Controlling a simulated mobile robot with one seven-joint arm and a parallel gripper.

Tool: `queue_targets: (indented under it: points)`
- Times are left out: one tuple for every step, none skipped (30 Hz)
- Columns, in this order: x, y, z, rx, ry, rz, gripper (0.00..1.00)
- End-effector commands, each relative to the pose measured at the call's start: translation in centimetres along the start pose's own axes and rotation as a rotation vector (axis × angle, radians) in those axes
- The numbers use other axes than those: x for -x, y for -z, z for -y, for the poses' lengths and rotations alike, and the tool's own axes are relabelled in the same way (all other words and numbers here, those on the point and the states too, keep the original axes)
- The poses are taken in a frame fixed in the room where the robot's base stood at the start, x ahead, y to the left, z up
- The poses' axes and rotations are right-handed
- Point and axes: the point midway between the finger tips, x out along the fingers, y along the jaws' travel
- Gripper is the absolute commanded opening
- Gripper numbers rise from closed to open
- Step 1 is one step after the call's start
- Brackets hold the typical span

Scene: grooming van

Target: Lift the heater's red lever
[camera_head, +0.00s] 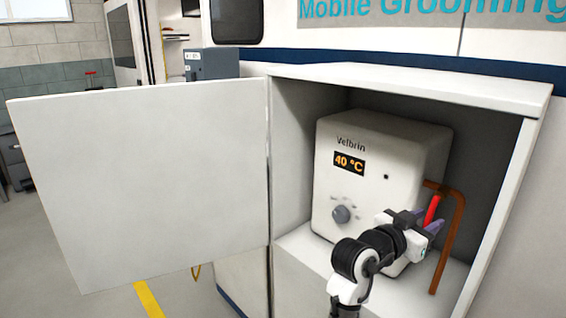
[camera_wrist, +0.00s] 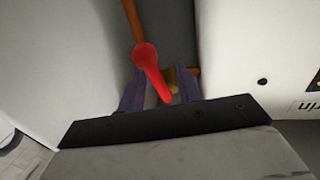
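The white heater (camera_head: 365,190) stands in the open cabinet, with a 40 °C display and a grey knob on its front. Its red lever (camera_head: 432,210) is on its right side by a copper pipe. My gripper (camera_head: 437,226) is at the lever, beside the heater's front right edge. In the wrist view, the red lever (camera_wrist: 148,62) lies between the two purple fingers of my gripper (camera_wrist: 161,76), tilted, with gaps on both sides. The fingers are open and do not appear to touch it.
The copper pipe (camera_head: 450,235) runs down close to the right of my gripper. The cabinet's right wall (camera_head: 505,200) is close beyond it. The cabinet door (camera_head: 140,180) stands wide open at left.

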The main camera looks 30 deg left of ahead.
Motion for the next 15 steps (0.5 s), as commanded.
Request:
queue_targets:
  points:
    - [1.2,-0.2,0.1,-0.001,0.004,-0.001,0.34]
    - [1.8,-0.1,0.1,0.000,0.004,-0.002,0.34]
    - [2.6,-0.1,0.1,-0.001,0.003,-0.001,0.34]
    - [3.1,-0.2,0.1,-0.001,0.003,0.000,0.34]
    - [3.8,-0.1,0.1,-0.001,0.003,-0.001,0.34]
    - [4.6,-0.2,0.1,0.000,0.004,0.000,0.34]
    - [5.2,-0.2,0.1,-0.001,0.004,0.000,0.34]
    - [5.8,-0.2,0.1,0.000,0.003,0.001,0.34]
    - [6.6,-0.1,0.1,0.000,0.004,-0.001,0.34]
    - [7.2,-0.1,0.1,-0.001,0.004,0.000,0.34]
    - [7.8,-0.2,0.1,0.000,0.004,0.001,0.34]
    - [8.6,-0.1,0.1,-0.001,0.004,0.000,0.34]
    - [9.2,-0.1,0.1,0.000,0.004,0.001,0.34]
    - [9.8,-0.1,0.1,0.000,0.004,0.000,0.34]
    - [10.2,0.4,0.4,-0.002,0.017,-0.010,0.34]
